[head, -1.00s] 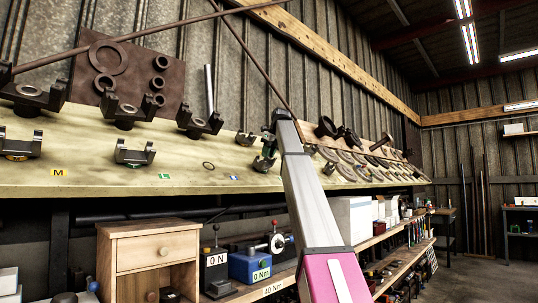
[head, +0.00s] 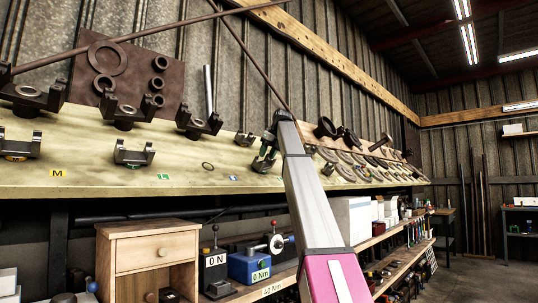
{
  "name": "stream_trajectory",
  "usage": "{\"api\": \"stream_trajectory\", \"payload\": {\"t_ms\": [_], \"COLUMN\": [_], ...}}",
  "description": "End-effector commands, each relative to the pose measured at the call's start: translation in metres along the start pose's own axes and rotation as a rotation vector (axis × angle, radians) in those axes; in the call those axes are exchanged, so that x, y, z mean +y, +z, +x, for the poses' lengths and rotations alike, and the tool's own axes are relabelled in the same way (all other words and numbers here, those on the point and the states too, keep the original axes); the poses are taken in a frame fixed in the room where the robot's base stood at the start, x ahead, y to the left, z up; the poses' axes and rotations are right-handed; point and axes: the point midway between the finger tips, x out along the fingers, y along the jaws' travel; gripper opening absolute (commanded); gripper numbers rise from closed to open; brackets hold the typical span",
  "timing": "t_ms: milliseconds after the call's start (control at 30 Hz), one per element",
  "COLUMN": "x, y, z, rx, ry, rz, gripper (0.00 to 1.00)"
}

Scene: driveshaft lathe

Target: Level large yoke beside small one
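My gripper (head: 270,148) is small and dark, at the end of my arm near the right part of the bench top. It looks shut on a dark yoke (head: 263,165), which appears tilted and low over the bench; my arm partly hides it, and I cannot tell if it touches. A small yoke (head: 244,138) stands upright just behind and left of it. Larger yokes stand further left: one with a green mark (head: 134,154), one with a yellow mark (head: 20,147), and a back row including this one (head: 198,124).
A thin dark ring (head: 208,166) lies on the bench (head: 100,180) beside a blue label (head: 233,178). Green (head: 163,177) and yellow (head: 57,173) labels lie further left. Many round parts (head: 345,157) crowd the bench right of my arm. A wooden cabinet (head: 150,250) stands below.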

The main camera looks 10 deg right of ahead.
Motion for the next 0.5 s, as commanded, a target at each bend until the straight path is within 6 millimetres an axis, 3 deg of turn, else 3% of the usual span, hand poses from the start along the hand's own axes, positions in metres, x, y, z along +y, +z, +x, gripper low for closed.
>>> {"api": "stream_trajectory", "payload": {"t_ms": [33, 67, 500], "x": [0.0105, 0.0103, 0.0079], "y": [-0.0051, -0.005, -0.0019], "z": [0.0071, 0.007, 0.0032], "rx": [0.009, 0.009, 0.006], "ry": [0.022, 0.022, 0.02], "rz": [-0.008, -0.008, -0.01], "gripper": [0.5, 0.6, 0.6]}}
